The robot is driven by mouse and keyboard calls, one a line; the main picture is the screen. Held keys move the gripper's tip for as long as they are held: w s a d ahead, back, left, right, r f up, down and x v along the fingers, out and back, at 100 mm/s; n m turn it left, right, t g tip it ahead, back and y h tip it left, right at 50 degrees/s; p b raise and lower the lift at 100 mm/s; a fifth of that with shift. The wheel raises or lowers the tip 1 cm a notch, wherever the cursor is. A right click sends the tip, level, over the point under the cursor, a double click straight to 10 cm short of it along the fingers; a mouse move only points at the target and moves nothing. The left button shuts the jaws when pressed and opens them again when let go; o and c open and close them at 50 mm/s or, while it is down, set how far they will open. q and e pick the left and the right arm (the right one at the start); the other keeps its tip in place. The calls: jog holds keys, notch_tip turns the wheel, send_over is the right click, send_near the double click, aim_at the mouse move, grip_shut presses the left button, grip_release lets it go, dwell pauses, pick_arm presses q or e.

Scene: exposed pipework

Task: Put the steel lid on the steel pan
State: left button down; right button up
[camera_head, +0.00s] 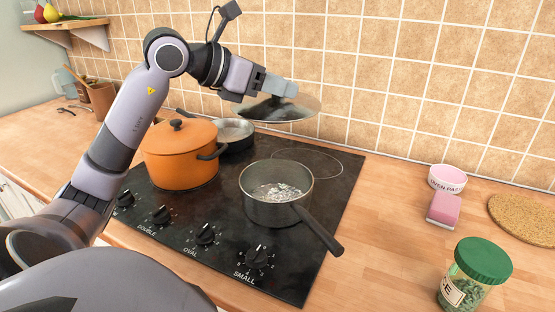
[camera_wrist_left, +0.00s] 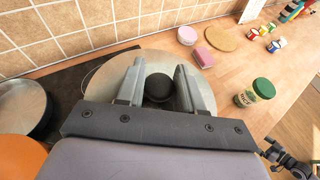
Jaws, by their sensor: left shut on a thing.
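The steel lid (camera_head: 300,108) is in the air above the back of the hob in the head view, roughly level. My left gripper (camera_head: 279,87) is shut on its knob. In the left wrist view the dark round knob (camera_wrist_left: 158,86) sits between the two fingers (camera_wrist_left: 160,95), and the lid's disc (camera_wrist_left: 112,80) spreads beneath them. The steel pan (camera_head: 277,194) stands on the front right of the hob, open on top, with bubbling water inside and its dark handle toward the lower right. The lid is behind the pan and higher, apart from it. My right gripper is not seen.
An orange pot (camera_head: 180,160) with its lid on stands left of the steel pan. A shallow pan (camera_head: 235,131) sits behind it. On the right counter are a green-lidded jar (camera_head: 476,275), a pink sponge (camera_head: 443,210), a pink bowl (camera_head: 447,179) and a cork mat (camera_head: 525,215). The tiled wall is close behind the lid.

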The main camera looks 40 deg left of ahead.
pick_arm(q)
notch_tip(320, 180, down, 14)
jog(key=shift+b, duration=0.4)
jog(key=shift+f+b, duration=0.6)
jog(key=shift+b, duration=0.1)
jog(key=c, duration=0.7)
grip_release()
